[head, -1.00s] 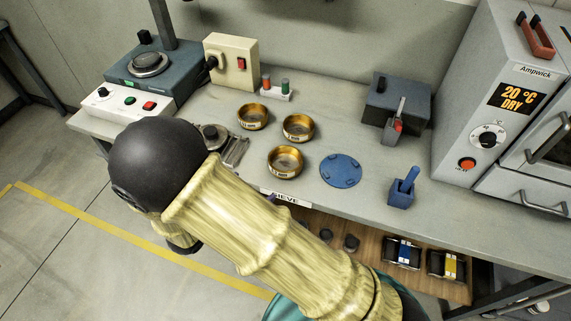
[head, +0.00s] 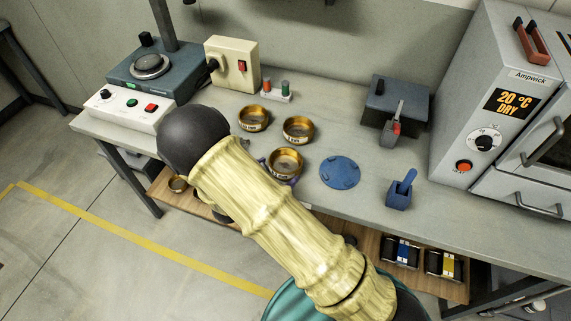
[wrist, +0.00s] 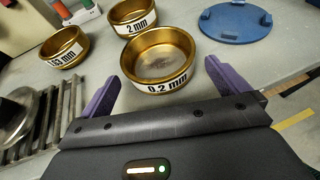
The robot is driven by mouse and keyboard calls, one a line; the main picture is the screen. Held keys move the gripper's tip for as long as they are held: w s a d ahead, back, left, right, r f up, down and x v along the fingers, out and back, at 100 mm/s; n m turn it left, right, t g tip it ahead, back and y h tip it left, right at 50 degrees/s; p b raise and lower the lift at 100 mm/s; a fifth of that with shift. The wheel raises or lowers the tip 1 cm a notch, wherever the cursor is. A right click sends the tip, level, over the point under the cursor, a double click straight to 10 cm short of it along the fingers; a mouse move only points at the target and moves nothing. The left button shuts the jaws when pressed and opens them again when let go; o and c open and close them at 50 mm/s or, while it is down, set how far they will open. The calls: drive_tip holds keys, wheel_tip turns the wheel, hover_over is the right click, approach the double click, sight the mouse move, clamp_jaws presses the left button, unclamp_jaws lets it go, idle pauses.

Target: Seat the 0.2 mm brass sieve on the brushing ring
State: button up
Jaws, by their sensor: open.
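The 0.2 mm brass sieve (wrist: 160,58) stands upright on the bench, its label facing my gripper; in the head view it is the nearest brass sieve (head: 285,163). My gripper (wrist: 164,72) is open, its purple fingers reaching to either side of the sieve's near part. I cannot tell whether they touch it. The likely brushing ring is a flat blue disc (head: 340,172) with raised blocks on its rim, just right of the sieve, empty; it also shows in the wrist view (wrist: 236,22). My arm hides part of the bench in the head view.
The 2 mm sieve (wrist: 132,16) and another labelled sieve (wrist: 61,47) stand behind and left. A blue holder (head: 399,195) stands right of the disc, and a dark box (head: 396,100) behind it. A slatted metal rack (wrist: 40,125) lies left of my gripper.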

sight(284, 168)
drive_tip(key=shift+w+d, duration=0.1)
drive_tip(key=w, duration=0.1)
drive_tip(key=w+d+p, duration=0.1)
drive_tip(key=w+d, duration=0.1)
drive_tip(key=shift+w+d+f+p, duration=0.1)
drive_tip(key=shift+w+f+p, duration=0.15)
drive_tip(key=shift+f+p, duration=0.1)
drive_tip(key=shift+w+d+f, duration=0.2)
drive_tip(key=shift+w, duration=0.2)
drive_tip(key=c, duration=0.7)
drive_tip(key=shift+c, duration=0.2)
wheel_tip(284, 168, up, 10)
drive_tip(key=b, duration=0.1)
idle(0.3)
